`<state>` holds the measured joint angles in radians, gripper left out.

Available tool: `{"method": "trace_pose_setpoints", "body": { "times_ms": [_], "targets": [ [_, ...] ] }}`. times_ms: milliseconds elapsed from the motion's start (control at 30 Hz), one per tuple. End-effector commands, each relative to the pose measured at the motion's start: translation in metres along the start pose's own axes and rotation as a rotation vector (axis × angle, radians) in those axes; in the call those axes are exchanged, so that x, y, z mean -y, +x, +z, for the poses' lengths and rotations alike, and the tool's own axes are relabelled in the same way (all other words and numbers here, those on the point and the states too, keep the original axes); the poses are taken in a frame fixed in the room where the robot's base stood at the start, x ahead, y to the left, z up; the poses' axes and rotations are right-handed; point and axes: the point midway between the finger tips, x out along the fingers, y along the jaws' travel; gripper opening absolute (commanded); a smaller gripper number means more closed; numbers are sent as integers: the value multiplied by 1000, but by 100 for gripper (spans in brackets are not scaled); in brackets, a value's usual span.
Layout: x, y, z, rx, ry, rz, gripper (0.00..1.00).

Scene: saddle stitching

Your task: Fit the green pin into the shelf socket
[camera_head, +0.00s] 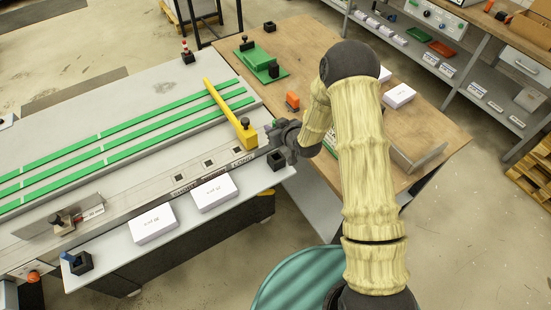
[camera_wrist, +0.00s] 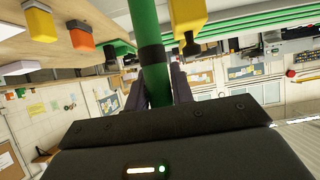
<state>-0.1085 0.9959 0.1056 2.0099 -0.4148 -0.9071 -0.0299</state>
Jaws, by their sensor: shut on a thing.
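My gripper (camera_head: 276,131) is at the right end of the machine, beside the yellow bar. In the wrist view my gripper (camera_wrist: 158,88) is shut on the green pin (camera_wrist: 144,22), a green cylinder with a black band. In the head view only a small bit of green shows at the fingers, so the pin's lower end cannot be made out. A black block that looks like the shelf socket (camera_head: 277,161) stands on the pale front shelf (camera_head: 115,246), just below my gripper in the picture. Its opening is not clearly visible.
Two white paper stacks (camera_head: 153,223) (camera_head: 214,193) lie on the shelf. A second black block (camera_head: 80,263) with a blue part is at its left end. The yellow bar (camera_head: 230,112) crosses green rails.

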Motion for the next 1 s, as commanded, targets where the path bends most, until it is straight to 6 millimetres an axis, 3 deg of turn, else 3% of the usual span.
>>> {"method": "trace_pose_setpoints", "body": {
  "times_ms": [167, 433, 833, 1000],
  "targets": [
    [0, 3, 6, 0, 1, 1, 0],
    [2, 24, 42, -1, -1, -2, 0],
    [3, 27, 47, -1, -2, -3, 0],
    [3, 39, 71, 1, -1, -4, 0]
  ]
}}
